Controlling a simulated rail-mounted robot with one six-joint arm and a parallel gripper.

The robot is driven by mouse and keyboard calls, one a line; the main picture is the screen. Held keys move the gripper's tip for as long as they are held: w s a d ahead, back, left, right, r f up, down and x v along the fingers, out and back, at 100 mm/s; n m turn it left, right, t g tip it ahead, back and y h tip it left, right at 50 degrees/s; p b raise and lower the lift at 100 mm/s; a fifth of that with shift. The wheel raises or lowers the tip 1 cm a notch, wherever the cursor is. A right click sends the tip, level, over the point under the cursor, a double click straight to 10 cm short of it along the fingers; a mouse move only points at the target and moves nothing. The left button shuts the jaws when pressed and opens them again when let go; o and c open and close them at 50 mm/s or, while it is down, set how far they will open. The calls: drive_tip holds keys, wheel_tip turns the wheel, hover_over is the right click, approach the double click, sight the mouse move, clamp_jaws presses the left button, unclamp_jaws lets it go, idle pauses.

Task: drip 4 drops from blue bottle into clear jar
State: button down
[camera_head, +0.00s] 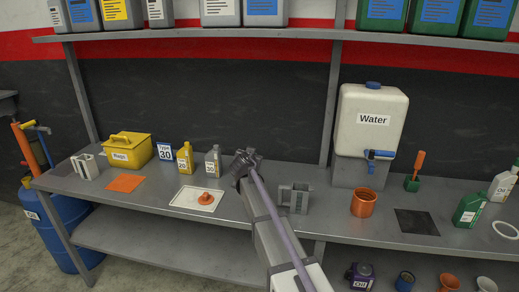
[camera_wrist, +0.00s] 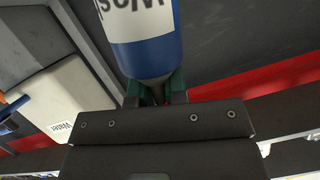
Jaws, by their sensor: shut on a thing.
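In the wrist view a blue bottle (camera_wrist: 150,55) with a white label, its dark lettering partly cut off, is between the green-edged fingers of my gripper (camera_wrist: 158,95). My gripper is shut on it, at the end near the narrow dark tip. The bottle's far end is out of the frame. In the head view my gripper (camera_head: 243,160) is above the back of the bench, right of a small grey bottle (camera_head: 212,162); I cannot make out the blue bottle there.
A grey holder (camera_head: 294,198), an orange cup (camera_head: 363,203) and a water tank (camera_head: 370,125) stand to the right. A shelf (camera_head: 250,33) runs above.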

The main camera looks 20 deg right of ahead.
drive_tip(key=f+m+y+b, duration=0.1)
drive_tip(key=f+b, duration=0.2)
drive_tip(key=f+m+y+b, duration=0.1)
drive_tip(key=f+m+b, duration=0.1)
drive_tip(key=f+b, duration=0.1)
drive_tip(key=f+m+y+b, duration=0.1)
drive_tip(key=f+m+b, duration=0.1)
drive_tip(key=f+b, duration=0.2)
drive_tip(key=shift+w+a+f+t, duration=0.15)
drive_tip(key=shift+w+a+t, duration=0.1)
drive_tip(key=shift+t, duration=0.15)
drive_tip(key=shift+r+p, duration=0.3)
drive_tip(key=shift+r, duration=0.1)
drive_tip(key=shift+f, duration=0.3)
drive_tip(key=shift+a+r+m+t+y+b, duration=0.1)
drive_tip(key=shift+m+t+y+b, duration=0.25)
drive_tip(key=shift+m+y, duration=0.4)
drive_tip(key=shift+m, duration=0.35)
